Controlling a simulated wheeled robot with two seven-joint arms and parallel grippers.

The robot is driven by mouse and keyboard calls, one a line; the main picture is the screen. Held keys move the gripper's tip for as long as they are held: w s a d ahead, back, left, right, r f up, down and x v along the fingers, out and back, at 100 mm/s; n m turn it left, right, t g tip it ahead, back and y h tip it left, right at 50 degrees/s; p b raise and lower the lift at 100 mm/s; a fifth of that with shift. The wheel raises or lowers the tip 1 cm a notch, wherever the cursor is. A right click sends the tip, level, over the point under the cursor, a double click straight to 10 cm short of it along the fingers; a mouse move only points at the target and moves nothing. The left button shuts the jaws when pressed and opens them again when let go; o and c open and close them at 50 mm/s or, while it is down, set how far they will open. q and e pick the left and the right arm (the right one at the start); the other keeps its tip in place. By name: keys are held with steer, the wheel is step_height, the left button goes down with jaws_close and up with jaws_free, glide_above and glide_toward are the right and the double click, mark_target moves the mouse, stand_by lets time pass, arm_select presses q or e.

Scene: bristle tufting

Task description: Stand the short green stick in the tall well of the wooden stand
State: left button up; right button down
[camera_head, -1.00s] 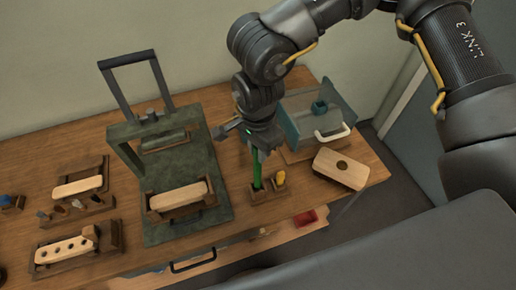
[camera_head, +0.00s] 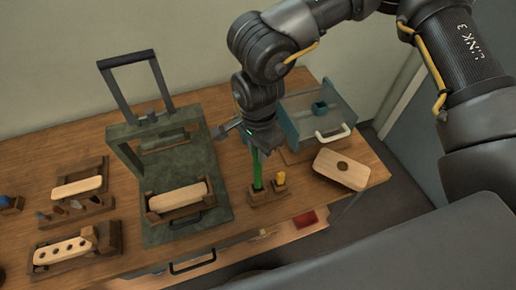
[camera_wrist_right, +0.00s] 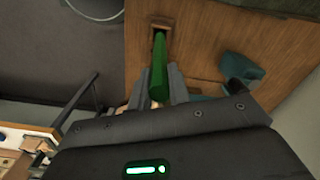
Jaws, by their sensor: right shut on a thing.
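My right gripper (camera_head: 258,146) is shut on the short green stick (camera_head: 257,171), which hangs close to upright below it. The stick also shows between the fingers in the right wrist view (camera_wrist_right: 159,66). Its lower end meets the left part of the small wooden stand (camera_head: 268,195), at a well there. I cannot tell how deep it sits, or whether it touches the bottom. A yellow piece (camera_head: 280,179) stands in the right part of the stand. My left gripper is not in view.
A green press frame (camera_head: 217,190) stands left of the stand. A blue-grey box with a white handle (camera_head: 333,133) is behind right. A drawer (camera_head: 270,240) is open at the front edge.

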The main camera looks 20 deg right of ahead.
steer(key=shift+f, duration=0.25)
steer(key=shift+f+b, duration=2.35)
steer(key=shift+b, duration=0.1)
steer(key=shift+f+b, duration=0.3)
steer(key=shift+b, duration=0.05)
steer(key=c, duration=0.8)
jaws_free()
steer(key=shift+c, duration=0.2)
steer(key=shift+r, duration=0.1)
steer(key=shift+r+p, duration=2.1)
steer(key=shift+r, duration=1.35)
